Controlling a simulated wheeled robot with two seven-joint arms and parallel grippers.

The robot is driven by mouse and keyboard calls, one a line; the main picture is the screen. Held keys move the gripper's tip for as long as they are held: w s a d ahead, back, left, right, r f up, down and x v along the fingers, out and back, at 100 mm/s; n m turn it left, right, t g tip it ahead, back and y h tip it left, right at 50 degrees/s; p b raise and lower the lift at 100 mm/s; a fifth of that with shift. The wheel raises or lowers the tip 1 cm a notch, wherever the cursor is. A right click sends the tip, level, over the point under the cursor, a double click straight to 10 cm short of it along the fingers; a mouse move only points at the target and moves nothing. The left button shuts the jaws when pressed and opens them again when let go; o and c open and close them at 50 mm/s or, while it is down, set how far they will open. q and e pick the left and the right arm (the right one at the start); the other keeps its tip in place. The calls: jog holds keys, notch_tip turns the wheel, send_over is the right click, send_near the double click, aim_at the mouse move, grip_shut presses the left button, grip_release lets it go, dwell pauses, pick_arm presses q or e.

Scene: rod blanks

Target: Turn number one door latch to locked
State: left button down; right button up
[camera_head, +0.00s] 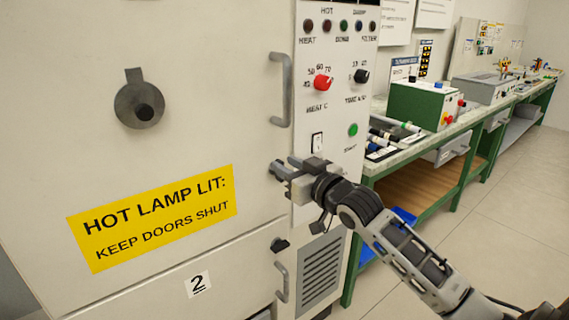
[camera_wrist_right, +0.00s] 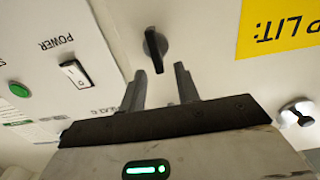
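The upper door (camera_head: 180,60) of the oven cabinet looks shut; no number one label shows on it. In the right wrist view a black latch knob (camera_wrist_right: 155,50) stands on the panel, its handle roughly along the picture's vertical. My right gripper (camera_head: 282,167) is open at the right edge of the upper door, and its fingers (camera_wrist_right: 160,72) point at the knob. The knob appears just beyond the fingertips, roughly between them; contact cannot be told. In the head view the gripper hides this knob. My left gripper is not in view.
A lower latch (camera_head: 279,244) sits by door 2 (camera_head: 235,270). A bar handle (camera_head: 283,90) stands out above my gripper. A rocker switch (camera_head: 317,142), a green button (camera_head: 353,129) and a red dial (camera_head: 322,83) are close by. A green-framed bench (camera_head: 425,150) stands at right.

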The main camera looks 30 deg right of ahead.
jog(key=shift+w+a, duration=0.1)
jog(key=shift+w, duration=0.65)
grip_shut()
